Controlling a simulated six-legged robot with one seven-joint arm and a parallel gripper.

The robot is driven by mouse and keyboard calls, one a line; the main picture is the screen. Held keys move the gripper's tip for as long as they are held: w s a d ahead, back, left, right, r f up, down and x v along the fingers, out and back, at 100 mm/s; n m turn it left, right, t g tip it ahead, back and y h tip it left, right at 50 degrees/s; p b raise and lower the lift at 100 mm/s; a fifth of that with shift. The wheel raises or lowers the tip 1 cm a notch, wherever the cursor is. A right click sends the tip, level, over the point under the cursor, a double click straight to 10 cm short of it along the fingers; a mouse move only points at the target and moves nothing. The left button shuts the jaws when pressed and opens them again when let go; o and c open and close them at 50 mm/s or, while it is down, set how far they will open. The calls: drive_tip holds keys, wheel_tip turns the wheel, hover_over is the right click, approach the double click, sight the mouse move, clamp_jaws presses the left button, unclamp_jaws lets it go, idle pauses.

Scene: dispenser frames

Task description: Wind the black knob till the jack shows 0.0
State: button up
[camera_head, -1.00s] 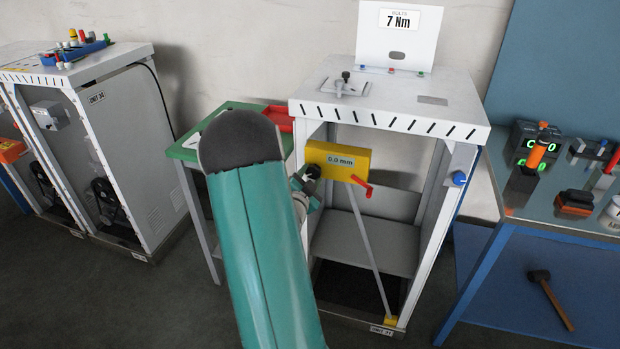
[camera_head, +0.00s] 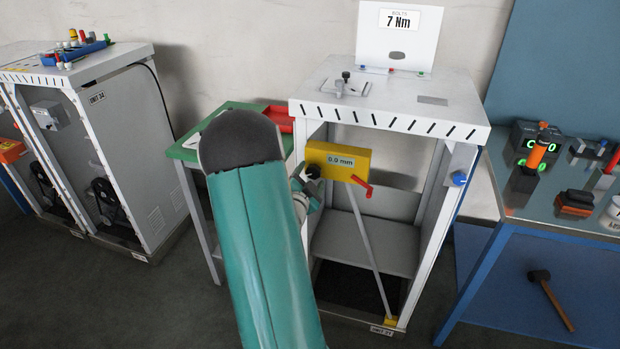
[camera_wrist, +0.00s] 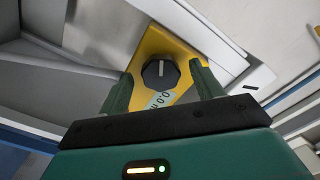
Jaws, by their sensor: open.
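The black knob (camera_head: 313,171) sits on the face of the yellow jack box (camera_head: 352,160), inside the open white cabinet. The jack's display (camera_head: 341,161) starts with "0." and ends in "mm"; its last digit is too small to read surely. In the wrist view the knob (camera_wrist: 160,73) has a pale pointer line and lies between the two green fingers of my gripper (camera_wrist: 162,70). The fingers stand apart, with visible gaps to the knob. The display (camera_wrist: 160,99) is partly visible below the knob. In the head view my gripper (camera_head: 308,188) is partly behind my arm.
Cabinet posts (camera_head: 440,220) flank the opening. A green table (camera_head: 190,150) stands left, a blue workbench (camera_head: 550,215) right.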

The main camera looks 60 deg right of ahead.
drive_tip(key=s+a, duration=0.2)
drive_tip(key=a, duration=1.1)
drive_tip(key=shift+a, duration=0.3)
drive_tip(key=w+a+r+n+t+y, duration=0.4)
drive_tip(key=w+a+n+y, duration=0.2)
drive_tip(key=w+a, duration=0.45)
drive_tip(key=w+a+r+n+t+y, duration=0.4)
drive_tip(key=w+a+n+y, duration=0.25)
drive_tip(key=a, duration=0.65)
drive_tip(key=s+a+r+n+g+y, duration=0.1)
drive_tip(key=s+a+r+n+y, duration=0.15)
drive_tip(key=a, duration=0.35)
drive_tip(key=s+a+r+n+g+y, duration=0.1)
drive_tip(key=a+n+y, duration=0.1)
drive_tip(key=a+n, duration=0.3)
drive_tip(key=s+a+r+n+g, duration=0.3)
drive_tip(key=s+a+n, duration=0.2)
drive_tip(key=s+a, duration=0.3)
drive_tip(key=s, duration=0.4)
drive_tip(key=shift+s+y, duration=0.15)
drive_tip(key=shift+y, duration=0.25)
drive_tip(key=shift+a+r, duration=0.1)
drive_tip(key=shift+c, duration=0.3)
